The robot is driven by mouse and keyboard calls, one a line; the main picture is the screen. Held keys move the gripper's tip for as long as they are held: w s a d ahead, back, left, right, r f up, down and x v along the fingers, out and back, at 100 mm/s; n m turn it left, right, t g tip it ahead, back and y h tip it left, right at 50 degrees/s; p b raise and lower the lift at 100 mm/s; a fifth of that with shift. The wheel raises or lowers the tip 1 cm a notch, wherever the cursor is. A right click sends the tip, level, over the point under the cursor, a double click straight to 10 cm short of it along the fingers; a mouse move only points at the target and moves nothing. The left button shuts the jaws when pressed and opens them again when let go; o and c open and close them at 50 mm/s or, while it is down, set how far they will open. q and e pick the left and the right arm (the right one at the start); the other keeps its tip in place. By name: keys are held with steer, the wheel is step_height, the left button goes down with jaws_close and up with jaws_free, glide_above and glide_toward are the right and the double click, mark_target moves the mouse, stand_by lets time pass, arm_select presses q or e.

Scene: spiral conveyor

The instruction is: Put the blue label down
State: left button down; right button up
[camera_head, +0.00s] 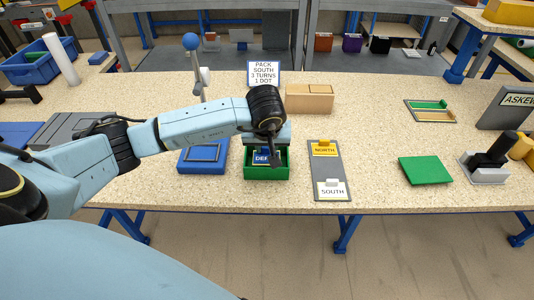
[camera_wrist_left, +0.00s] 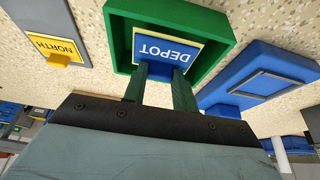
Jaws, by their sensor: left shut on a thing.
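The blue label (camera_head: 262,158), with white lettering reading DEPOT in the wrist view (camera_wrist_left: 168,48), is at the opening of the green box (camera_head: 266,174). My left gripper (camera_head: 275,152) is above the box, pointing down. In the left wrist view, my left gripper (camera_wrist_left: 161,78) is shut on the label's near edge, between its two dark green fingers. The label lies within the outline of the green box (camera_wrist_left: 122,42). I cannot tell whether it touches the floor of the box. The arm hides part of the label and box in the head view. My right gripper is not in view.
A grey board (camera_head: 325,174) with a yellow NORTH label (camera_head: 324,149) and a white SOUTH label (camera_head: 332,190) lies right of the box. A blue box (camera_head: 203,155) is on the left. Table between board and green plate (camera_head: 425,170) is clear.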

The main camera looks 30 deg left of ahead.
mark_target(267, 155)
arm_select(q)
step_height(267, 155, down, 3)
steer(key=shift+r, duration=0.2)
steer(key=shift+f, duration=0.25)
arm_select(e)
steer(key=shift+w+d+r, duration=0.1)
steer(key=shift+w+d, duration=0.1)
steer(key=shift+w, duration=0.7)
arm_select(q)
steer(key=shift+f, duration=0.2)
steer(key=c, duration=1.1)
jaws_free()
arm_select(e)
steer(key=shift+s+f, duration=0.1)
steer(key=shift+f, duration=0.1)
arm_select(q)
steer(key=shift+r, duration=0.1)
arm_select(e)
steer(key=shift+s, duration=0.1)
arm_select(q)
steer(key=shift+r, duration=0.2)
steer(key=v, duration=1.1)
steer(key=shift+s+d+r, duration=0.1)
steer(key=shift+s+r, duration=0.05)
steer(key=shift+r, duration=0.2)
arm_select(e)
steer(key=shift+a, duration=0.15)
